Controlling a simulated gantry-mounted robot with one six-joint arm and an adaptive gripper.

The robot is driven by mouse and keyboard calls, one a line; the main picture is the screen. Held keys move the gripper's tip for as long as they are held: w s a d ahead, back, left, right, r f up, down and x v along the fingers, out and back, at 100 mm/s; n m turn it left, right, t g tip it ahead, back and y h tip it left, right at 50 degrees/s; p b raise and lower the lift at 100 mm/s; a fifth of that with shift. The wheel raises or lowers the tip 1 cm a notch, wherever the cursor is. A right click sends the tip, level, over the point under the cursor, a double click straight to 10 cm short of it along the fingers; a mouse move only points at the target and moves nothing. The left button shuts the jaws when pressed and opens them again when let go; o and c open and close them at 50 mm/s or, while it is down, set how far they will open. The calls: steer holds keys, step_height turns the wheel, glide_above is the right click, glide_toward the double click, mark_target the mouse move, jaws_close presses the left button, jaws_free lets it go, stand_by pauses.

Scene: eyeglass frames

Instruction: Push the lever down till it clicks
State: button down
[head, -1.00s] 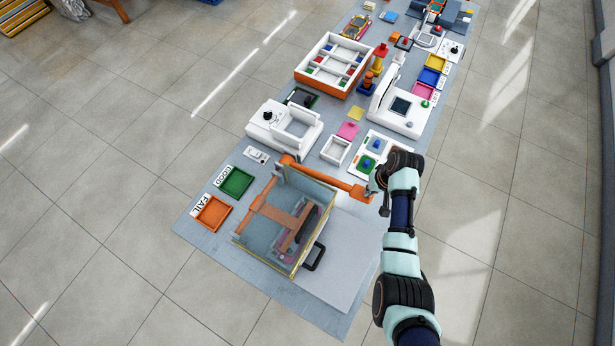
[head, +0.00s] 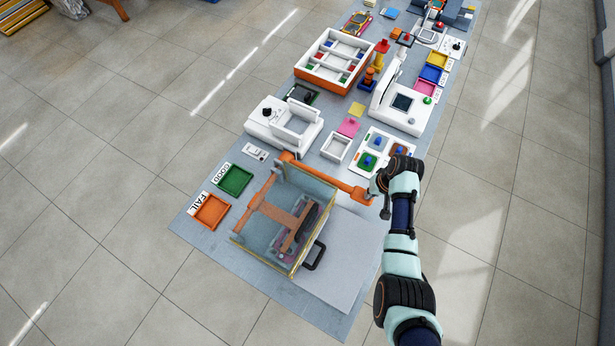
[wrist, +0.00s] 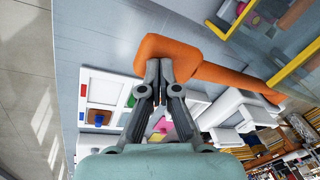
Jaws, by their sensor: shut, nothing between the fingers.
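The orange lever (head: 343,184) runs out to the right from the clear-walled machine (head: 285,222) near the front of the table. In the wrist view the lever (wrist: 215,73) ends in a thick, rounded orange block (wrist: 172,46). My gripper (wrist: 159,66) is shut, with its two fingertips together and nothing between them. The fingertips overlap the block's near edge in that view; whether they touch it I cannot tell. In the head view my gripper (head: 376,189) is at the lever's right end, and my wrist partly hides the spot.
A black handle (head: 314,257) sticks out from the machine's front right. A white board (head: 383,148) with coloured pieces lies just behind my gripper. Green (head: 235,179) and orange (head: 211,210) trays lie left of the machine. The grey mat area right of the machine is clear.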

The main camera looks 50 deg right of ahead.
step_height(320, 180, down, 2)
steer(key=shift+f+b, duration=0.1)
steer(key=shift+b, duration=0.5)
steer(key=shift+r, duration=0.2)
steer(key=shift+r+p, duration=1.15)
steer(key=shift+p, duration=0.2)
steer(key=r+p, duration=0.3)
steer(key=shift+w+a+r+p, duration=0.1)
steer(key=shift+w+r+p, duration=0.25)
steer(key=shift+r, duration=0.05)
